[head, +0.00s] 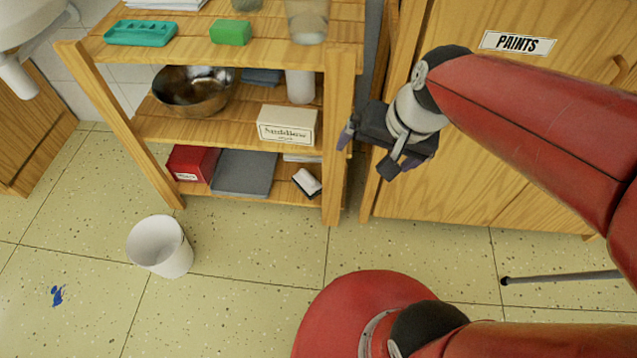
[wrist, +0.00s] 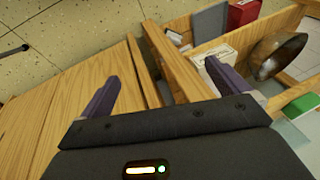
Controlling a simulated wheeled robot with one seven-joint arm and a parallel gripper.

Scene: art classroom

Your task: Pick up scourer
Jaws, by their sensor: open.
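A green block (head: 230,32), which looks like the scourer, lies on the top shelf of the wooden rack (head: 345,90), right of a teal tray. It also shows at the right edge of the wrist view (wrist: 301,106). My gripper (head: 372,153) is open and empty. It hangs in front of the cabinet, just right of the rack's right front post, lower than the top shelf and well to the right of the green block. In the wrist view its two purple fingers stand apart with nothing between them.
The top shelf also holds the teal tray (head: 140,33) and a glass jar (head: 307,20). Lower shelves hold a metal bowl (head: 194,92), a cream box (head: 287,125), a red box (head: 193,163) and an eraser (head: 307,183). A white bin (head: 160,247) stands on open floor. The paints cabinet (head: 450,185) is at right.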

